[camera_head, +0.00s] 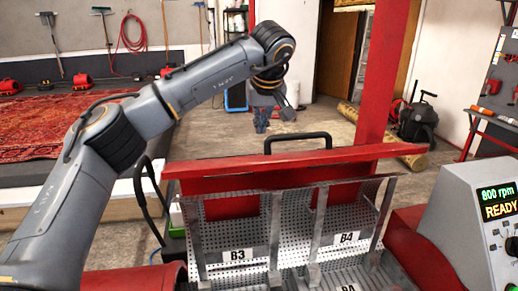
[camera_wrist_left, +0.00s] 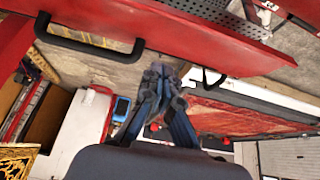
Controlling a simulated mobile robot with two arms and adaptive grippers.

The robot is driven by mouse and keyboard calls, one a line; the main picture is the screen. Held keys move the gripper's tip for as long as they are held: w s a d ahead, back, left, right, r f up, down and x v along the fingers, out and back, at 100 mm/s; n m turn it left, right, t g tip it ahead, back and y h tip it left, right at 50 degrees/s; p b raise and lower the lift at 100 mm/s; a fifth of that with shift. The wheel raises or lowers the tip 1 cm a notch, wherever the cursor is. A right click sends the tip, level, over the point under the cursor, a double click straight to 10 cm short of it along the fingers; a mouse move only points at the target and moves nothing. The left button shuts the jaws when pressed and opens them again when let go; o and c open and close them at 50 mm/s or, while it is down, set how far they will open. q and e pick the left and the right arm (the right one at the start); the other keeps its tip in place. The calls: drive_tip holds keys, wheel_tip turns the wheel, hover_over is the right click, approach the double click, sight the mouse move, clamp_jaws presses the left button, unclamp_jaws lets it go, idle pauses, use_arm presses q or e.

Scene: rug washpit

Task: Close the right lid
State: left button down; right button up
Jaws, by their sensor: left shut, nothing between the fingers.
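A red lid (camera_head: 300,165) stands raised behind perforated metal compartments, with a black bar handle (camera_head: 298,138) at its top edge. I cannot tell for certain whether this is the right lid. In the left wrist view a long red panel (camera_wrist_left: 190,38) crosses the top, with a black handle (camera_wrist_left: 88,38) on its left part. My left gripper (camera_head: 275,118) is beyond the lid and a little left of the handle, apart from it, fingers pointing down. In its wrist view the fingers (camera_wrist_left: 159,78) are together and empty. My right gripper is not in view.
Perforated compartments labelled B3 (camera_head: 237,255) and B4 (camera_head: 347,238) lie in front of the lid. A control box (camera_head: 485,215) reading READY stands at right. A red post (camera_head: 383,75) rises behind the lid. A rolled rug (camera_head: 380,128) and vacuum (camera_head: 417,119) are on the floor beyond.

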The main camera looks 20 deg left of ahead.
sight(260, 168)
use_arm(q)
drive_tip(key=p+x, duration=0.4)
drive_tip(key=x, duration=0.5)
drive_tip(key=shift+w+a+f, duration=0.2)
drive_tip(key=shift+a+f, duration=0.05)
drive_tip(key=shift+a, duration=0.05)
drive_tip(key=s+d, duration=0.1)
drive_tip(key=s+d+p, duration=0.1)
drive_tip(key=shift+s+f, duration=0.1)
drive_tip(key=shift+s, duration=0.15)
drive_tip(key=shift+s+d+f+p, duration=0.15)
drive_tip(key=shift+s+d+p, duration=0.05)
drive_tip(key=shift+s+p, duration=0.2)
drive_tip(key=shift+f, duration=0.1)
drive_tip(key=shift+f, duration=0.1)
